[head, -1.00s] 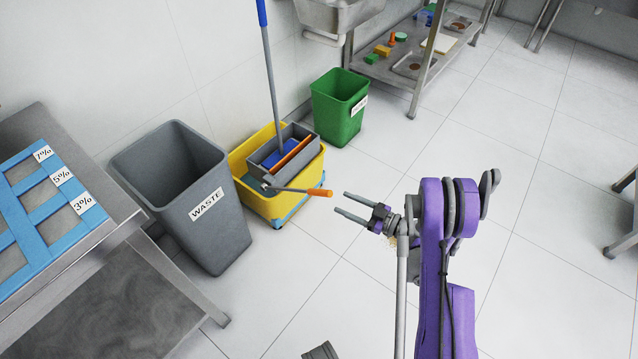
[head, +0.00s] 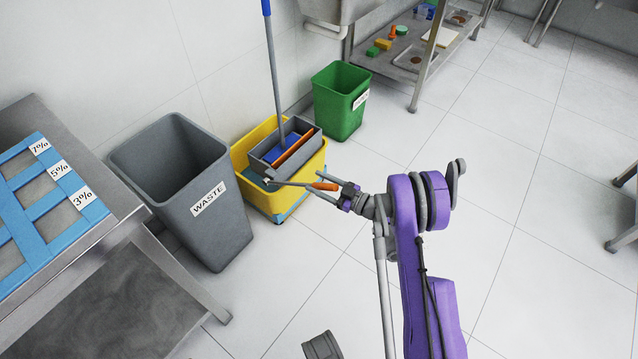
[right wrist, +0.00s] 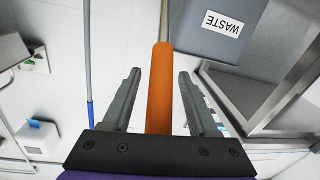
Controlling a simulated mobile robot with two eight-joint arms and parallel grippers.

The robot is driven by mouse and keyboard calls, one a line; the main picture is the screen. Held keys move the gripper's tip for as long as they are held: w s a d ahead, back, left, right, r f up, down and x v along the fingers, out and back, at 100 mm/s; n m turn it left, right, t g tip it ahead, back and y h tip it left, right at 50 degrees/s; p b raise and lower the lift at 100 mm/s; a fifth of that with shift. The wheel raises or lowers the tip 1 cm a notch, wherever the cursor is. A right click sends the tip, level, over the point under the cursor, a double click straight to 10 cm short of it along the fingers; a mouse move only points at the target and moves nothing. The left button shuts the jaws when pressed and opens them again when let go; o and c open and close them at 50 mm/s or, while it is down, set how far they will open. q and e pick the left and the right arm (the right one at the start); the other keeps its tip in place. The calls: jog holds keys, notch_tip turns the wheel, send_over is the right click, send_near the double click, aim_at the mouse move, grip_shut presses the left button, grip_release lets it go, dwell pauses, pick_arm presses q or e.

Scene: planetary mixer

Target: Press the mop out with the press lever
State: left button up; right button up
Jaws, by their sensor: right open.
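The yellow mop bucket (head: 284,207) stands on the floor by the wall, with a grey press (head: 262,162) on top. The mop's blue-tipped handle (head: 273,75) stands up out of the press. The press lever (head: 324,186) sticks out to the right with an orange grip. My right gripper (head: 323,192) is at that grip. In the right wrist view the orange grip (right wrist: 159,90) lies between the two open fingers (right wrist: 158,100), with a gap on each side. My left gripper is not in view.
A grey waste bin (head: 183,215) stands close left of the bucket and a green bin (head: 340,105) behind it to the right. A steel table (head: 130,215) with a blue rack is at left.

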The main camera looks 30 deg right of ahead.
grip_shut()
dwell(0.3)
dwell(1.1)
